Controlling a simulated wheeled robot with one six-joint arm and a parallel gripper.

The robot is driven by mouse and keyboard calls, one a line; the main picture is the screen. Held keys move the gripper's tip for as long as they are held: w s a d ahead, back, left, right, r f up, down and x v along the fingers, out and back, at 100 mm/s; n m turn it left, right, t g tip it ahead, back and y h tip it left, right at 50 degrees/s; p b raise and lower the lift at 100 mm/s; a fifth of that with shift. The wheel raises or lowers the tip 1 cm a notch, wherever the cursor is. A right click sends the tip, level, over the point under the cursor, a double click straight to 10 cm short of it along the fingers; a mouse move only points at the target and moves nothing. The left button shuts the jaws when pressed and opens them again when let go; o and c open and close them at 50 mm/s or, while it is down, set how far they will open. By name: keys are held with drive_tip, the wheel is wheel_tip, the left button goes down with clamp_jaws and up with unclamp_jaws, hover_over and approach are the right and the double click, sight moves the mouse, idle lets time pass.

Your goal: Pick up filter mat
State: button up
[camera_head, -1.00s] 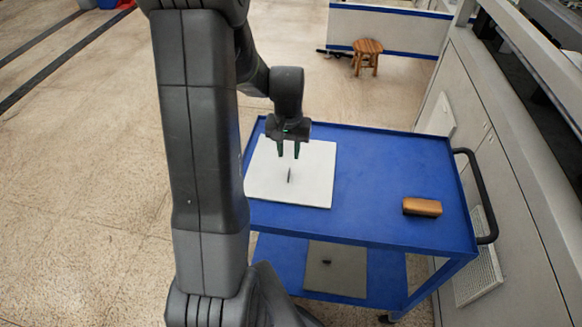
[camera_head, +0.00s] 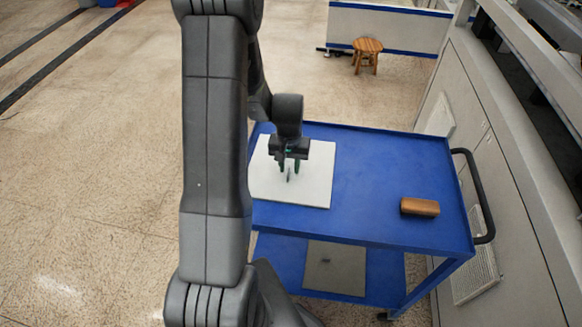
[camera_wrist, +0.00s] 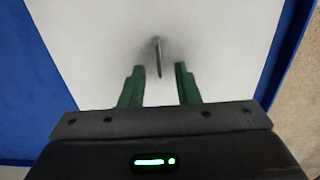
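The filter mat (camera_head: 312,185) is a flat white square panel lying on the left part of the blue cart's top. A small dark upright tab (camera_head: 289,173) stands near its middle. My gripper (camera_head: 289,170) is over the mat, pointing down, with its green fingers on either side of the tab. In the wrist view the mat (camera_wrist: 220,50) fills most of the picture. The tab (camera_wrist: 158,58) shows there just ahead of and between the two green fingers (camera_wrist: 159,72). The fingers are apart and hold nothing.
The blue cart (camera_head: 385,170) has a free top to the right of the mat, apart from a brown block (camera_head: 420,207). A black handle (camera_head: 474,190) is on its right end. A grey panel (camera_head: 337,270) lies on the lower shelf. A wooden stool (camera_head: 367,52) stands behind.

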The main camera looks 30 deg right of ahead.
drive_tip(key=shift+c, duration=0.2)
clamp_jaws()
